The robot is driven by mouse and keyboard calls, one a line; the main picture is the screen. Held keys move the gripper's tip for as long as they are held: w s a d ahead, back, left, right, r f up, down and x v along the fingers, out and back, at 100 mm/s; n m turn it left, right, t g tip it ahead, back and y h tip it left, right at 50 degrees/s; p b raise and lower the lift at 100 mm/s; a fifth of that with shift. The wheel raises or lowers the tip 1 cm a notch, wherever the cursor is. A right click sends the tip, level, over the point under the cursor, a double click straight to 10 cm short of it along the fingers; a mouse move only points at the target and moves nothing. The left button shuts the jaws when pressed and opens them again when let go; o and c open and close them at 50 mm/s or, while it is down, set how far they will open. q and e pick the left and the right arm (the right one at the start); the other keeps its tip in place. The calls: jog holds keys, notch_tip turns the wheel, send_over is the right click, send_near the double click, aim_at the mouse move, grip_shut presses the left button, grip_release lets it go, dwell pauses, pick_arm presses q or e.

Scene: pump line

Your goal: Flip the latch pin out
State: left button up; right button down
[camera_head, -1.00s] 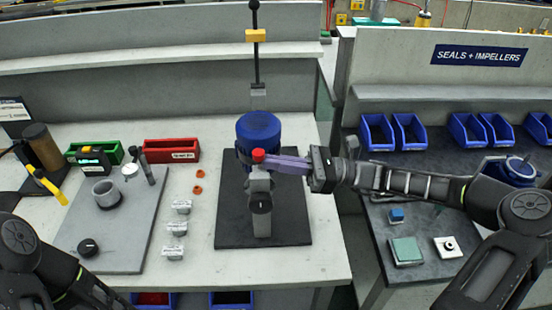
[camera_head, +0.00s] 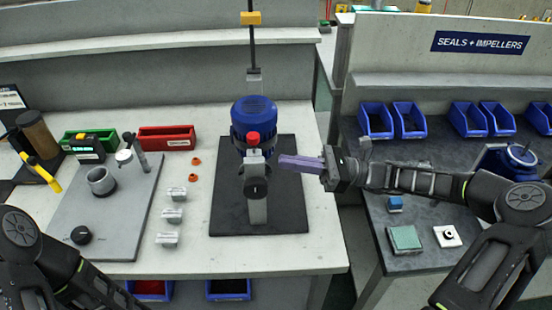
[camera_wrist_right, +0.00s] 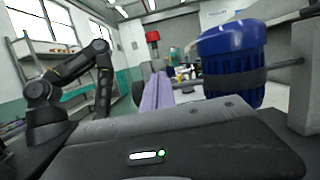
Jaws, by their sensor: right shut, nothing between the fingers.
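The pump (camera_head: 254,115) has a blue motor and a grey body, and stands on a dark mat (camera_head: 286,215). A red-capped pin (camera_head: 253,138), which looks like the latch pin, stands on the near side of the motor. In the right wrist view the red cap (camera_wrist_right: 152,37) shows upright on a grey stem, left of the blue motor (camera_wrist_right: 232,65). My right gripper (camera_head: 283,161), with purple fingers, is shut and empty just right of the pump, apart from the pin. My left arm shows at the lower left, but its gripper is out of view.
A grey board (camera_head: 128,230) with a ring and a black knob lies left. Several small metal parts and two orange rings lie between board and mat. Green and red bins (camera_head: 167,139) stand behind. A tool hangs above the pump. A gap separates the right bench.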

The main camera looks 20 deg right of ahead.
jog(key=v, duration=0.5)
jog(key=shift+d+f+b, duration=0.1)
jog(key=shift+d+b, duration=0.05)
jog(key=shift+b, duration=0.15)
jog(key=shift+s, duration=0.1)
